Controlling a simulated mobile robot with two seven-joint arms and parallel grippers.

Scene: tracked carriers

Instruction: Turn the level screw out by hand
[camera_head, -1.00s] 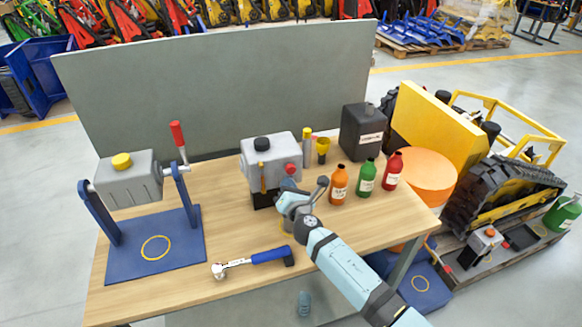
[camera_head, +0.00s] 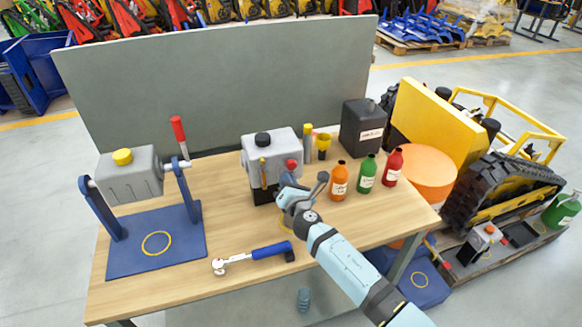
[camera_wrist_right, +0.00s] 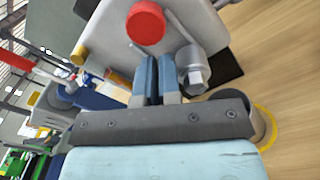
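The grey housing (camera_head: 270,147) stands on a black base at the back middle of the table. It has a black cap on top, a brass-coloured part on its front and a red knob (camera_head: 291,164), which also shows in the right wrist view (camera_wrist_right: 146,24). My right gripper (camera_head: 284,180) is at the housing's front, below the red knob. In the right wrist view its blue fingers (camera_wrist_right: 158,72) are almost together; nothing shows between them. A grey hex-ended screw or fitting (camera_wrist_right: 195,77) sits just right of the fingers. The fingertips' contact is hidden. My left gripper is out of view.
A ratchet wrench (camera_head: 252,256) lies at the table's front. Orange (camera_head: 339,183), green (camera_head: 366,176) and red (camera_head: 393,169) bottles and a black canister (camera_head: 361,130) stand right. A tilting grey box on a blue stand (camera_head: 180,246) is left. The table between is clear.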

